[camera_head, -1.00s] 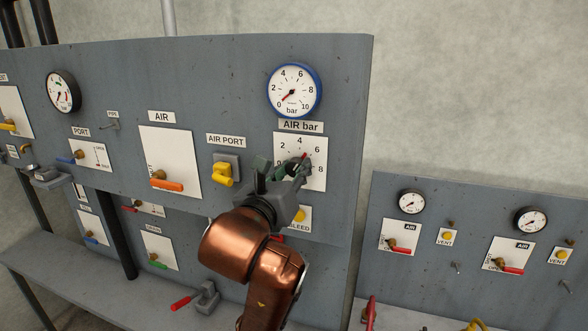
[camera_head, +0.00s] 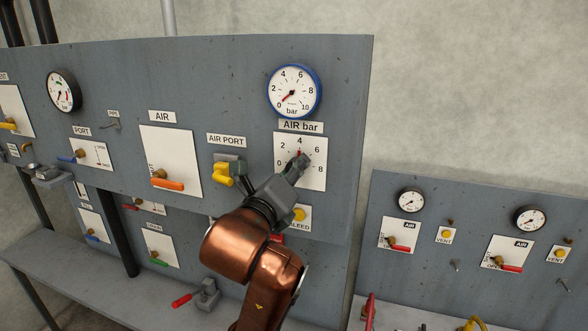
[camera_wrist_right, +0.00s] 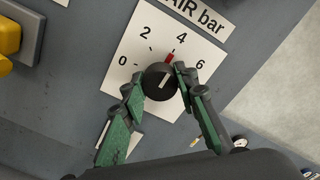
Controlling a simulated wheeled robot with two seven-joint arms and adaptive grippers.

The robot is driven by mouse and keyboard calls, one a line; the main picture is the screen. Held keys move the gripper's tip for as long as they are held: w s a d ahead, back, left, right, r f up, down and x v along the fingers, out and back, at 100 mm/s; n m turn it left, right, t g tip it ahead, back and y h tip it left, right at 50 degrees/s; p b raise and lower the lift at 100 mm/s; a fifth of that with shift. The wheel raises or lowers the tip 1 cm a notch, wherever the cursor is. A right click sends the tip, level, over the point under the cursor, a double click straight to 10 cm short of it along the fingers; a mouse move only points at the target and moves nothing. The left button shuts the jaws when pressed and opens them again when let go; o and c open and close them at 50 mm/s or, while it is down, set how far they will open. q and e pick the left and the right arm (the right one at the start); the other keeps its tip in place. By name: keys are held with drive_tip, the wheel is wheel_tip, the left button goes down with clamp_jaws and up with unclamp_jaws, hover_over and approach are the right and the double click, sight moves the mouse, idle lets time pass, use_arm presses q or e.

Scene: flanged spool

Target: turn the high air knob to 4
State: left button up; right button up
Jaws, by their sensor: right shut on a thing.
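The high air knob (camera_wrist_right: 160,82) is a black round knob on a white dial plate (camera_head: 315,178) under the "AIR bar" label (camera_head: 301,126). Its red pointer (camera_wrist_right: 169,57) points close to the 4; in the head view the red tip (camera_head: 299,153) sits just below the 4. My right gripper (camera_wrist_right: 160,86) is shut on the knob, one finger on each side of it. In the head view my right gripper (camera_head: 298,167) covers most of the knob. My left gripper is not in view.
A blue-rimmed gauge (camera_head: 293,91) above the dial has its needle near 0. A yellow AIR PORT fitting (camera_head: 223,174) is left of my gripper, and a yellow bleed knob (camera_head: 299,214) is just below. A lower panel (camera_head: 470,215) stands at right.

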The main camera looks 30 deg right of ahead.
drive_tip(key=shift+r, duration=0.1)
drive_tip(key=o, duration=1.2)
drive_tip(key=shift+c, duration=0.2)
drive_tip(key=shift+a, duration=0.1)
drive_tip(key=v, duration=1.2)
